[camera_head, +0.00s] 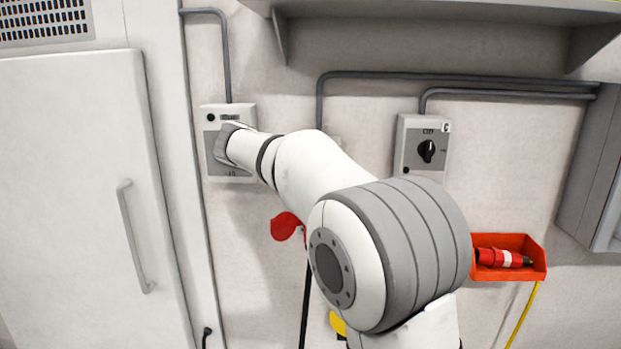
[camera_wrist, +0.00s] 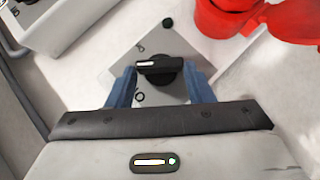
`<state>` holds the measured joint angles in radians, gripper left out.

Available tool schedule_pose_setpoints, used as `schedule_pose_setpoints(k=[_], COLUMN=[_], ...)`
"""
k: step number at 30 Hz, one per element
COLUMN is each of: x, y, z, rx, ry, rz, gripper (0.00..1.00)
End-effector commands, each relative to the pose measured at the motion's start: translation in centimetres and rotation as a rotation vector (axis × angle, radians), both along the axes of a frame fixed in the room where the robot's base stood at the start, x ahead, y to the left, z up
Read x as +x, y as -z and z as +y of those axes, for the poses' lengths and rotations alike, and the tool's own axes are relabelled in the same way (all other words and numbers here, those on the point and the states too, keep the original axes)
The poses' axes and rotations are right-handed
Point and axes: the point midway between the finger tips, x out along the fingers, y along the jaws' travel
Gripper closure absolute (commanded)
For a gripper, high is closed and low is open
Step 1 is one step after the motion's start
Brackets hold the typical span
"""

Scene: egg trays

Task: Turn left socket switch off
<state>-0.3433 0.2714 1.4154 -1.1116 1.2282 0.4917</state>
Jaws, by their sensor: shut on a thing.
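The left switch box (camera_head: 245,113) is a white box with a grey face on the wall at the left. My gripper (camera_head: 228,143) is at its front and hides its knob in the head view. In the wrist view, the black rotary knob (camera_wrist: 158,68) stands on a grey plate (camera_wrist: 125,62). The blue fingers of my gripper (camera_wrist: 160,77) are on either side of the knob, shut on it. Markings show beside the knob, one like an O.
A second switch box (camera_head: 409,130) with a black knob (camera_head: 427,151) is on the right. A red socket (camera_head: 285,226) is partly behind my arm. A red bin (camera_head: 537,262) holds a red plug (camera_head: 500,258). A shelf (camera_head: 430,10) is above; a white door (camera_head: 80,190) is left.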

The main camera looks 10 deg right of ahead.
Motion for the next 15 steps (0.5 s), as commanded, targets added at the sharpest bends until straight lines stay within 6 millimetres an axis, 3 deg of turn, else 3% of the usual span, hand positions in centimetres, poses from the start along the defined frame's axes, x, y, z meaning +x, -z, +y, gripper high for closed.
schedule_pose_setpoints(k=[15], x=[0.13], y=[1.41], z=[0.53], rx=[-0.451], ry=[0.000], rz=[0.114], gripper=[0.76])
